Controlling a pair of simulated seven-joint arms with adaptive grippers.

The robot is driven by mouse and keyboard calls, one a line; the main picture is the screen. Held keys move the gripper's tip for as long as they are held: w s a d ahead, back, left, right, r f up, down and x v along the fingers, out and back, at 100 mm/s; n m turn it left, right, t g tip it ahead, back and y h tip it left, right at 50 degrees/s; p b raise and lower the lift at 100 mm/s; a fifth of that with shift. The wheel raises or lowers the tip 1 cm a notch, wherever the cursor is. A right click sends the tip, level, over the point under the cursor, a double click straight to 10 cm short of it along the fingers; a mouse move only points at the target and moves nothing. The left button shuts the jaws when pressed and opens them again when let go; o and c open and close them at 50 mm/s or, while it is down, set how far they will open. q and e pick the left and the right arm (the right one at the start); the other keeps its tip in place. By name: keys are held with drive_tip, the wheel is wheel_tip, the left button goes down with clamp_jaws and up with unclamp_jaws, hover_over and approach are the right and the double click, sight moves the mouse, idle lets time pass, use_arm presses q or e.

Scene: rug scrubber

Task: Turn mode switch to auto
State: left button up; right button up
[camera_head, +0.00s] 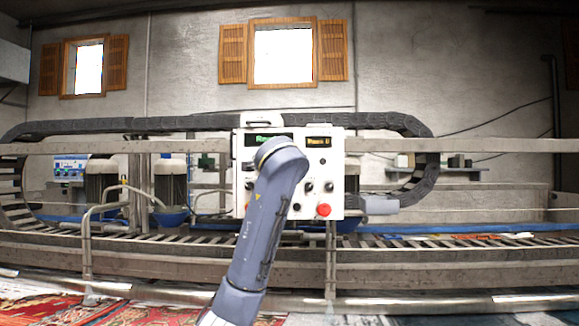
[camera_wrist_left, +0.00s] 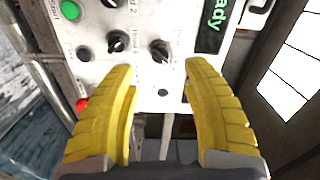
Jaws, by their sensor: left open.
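The white control panel (camera_head: 337,170) stands in the middle of the head view, partly hidden behind my left arm. In the left wrist view the panel appears tilted, with two black rotary knobs (camera_wrist_left: 117,42) and (camera_wrist_left: 160,50) side by side. Their small labels are too blurred to tell surely which one is the mode switch. My left gripper (camera_wrist_left: 160,70) has its yellow fingers spread in front of the panel, with the second knob showing between and beyond the tips. Nothing is between the fingers. In the head view this gripper is hidden behind my arm. My right gripper is not seen.
The panel also carries a green button (camera_wrist_left: 70,10), a red button (camera_head: 323,210), and a green display (camera_wrist_left: 212,25) ending in "ady". Metal rails and a roller conveyor (camera_head: 420,243) run across the front. Patterned rugs (camera_head: 50,300) lie at the lower left.

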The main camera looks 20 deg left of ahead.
use_arm(q)
drive_tip(key=shift+v, duration=2.3)
